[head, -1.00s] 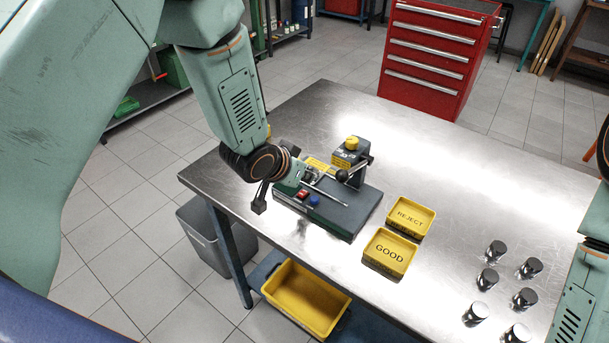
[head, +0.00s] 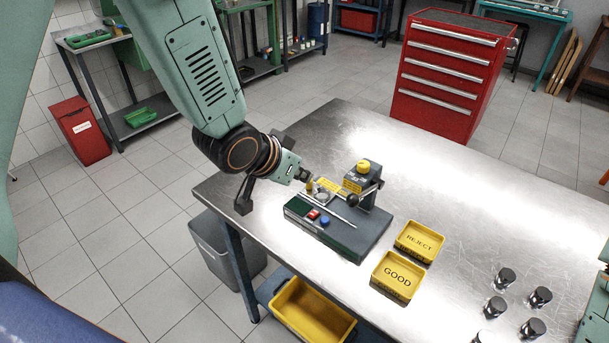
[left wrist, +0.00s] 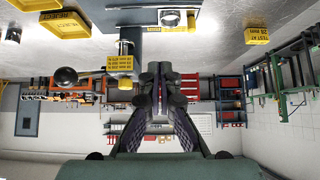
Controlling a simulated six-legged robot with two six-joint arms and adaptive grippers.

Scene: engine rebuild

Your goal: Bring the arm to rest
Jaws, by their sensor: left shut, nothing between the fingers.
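My left arm comes in from the left in the head view. Its gripper (head: 305,177) is shut and empty, beside and above the left part of a grey test fixture (head: 345,238) on the steel table. In the left wrist view, the closed fingers (left wrist: 160,76) point toward the fixture's side, and nothing shows between them. The fixture has a yellow knob (head: 363,166), a black ball lever (head: 352,201), a red button (head: 313,214) and a blue button. A metal ring (left wrist: 170,18) shows on it in the wrist view. My right gripper is out of view.
The yellow REJECT tray (head: 419,241) and GOOD tray (head: 397,277) stand right of the fixture on the steel table (head: 470,200). Several dark metal cylinders (head: 541,296) stand at the right. A yellow bin (head: 312,312) sits below the table. A red drawer cabinet (head: 452,75) stands behind.

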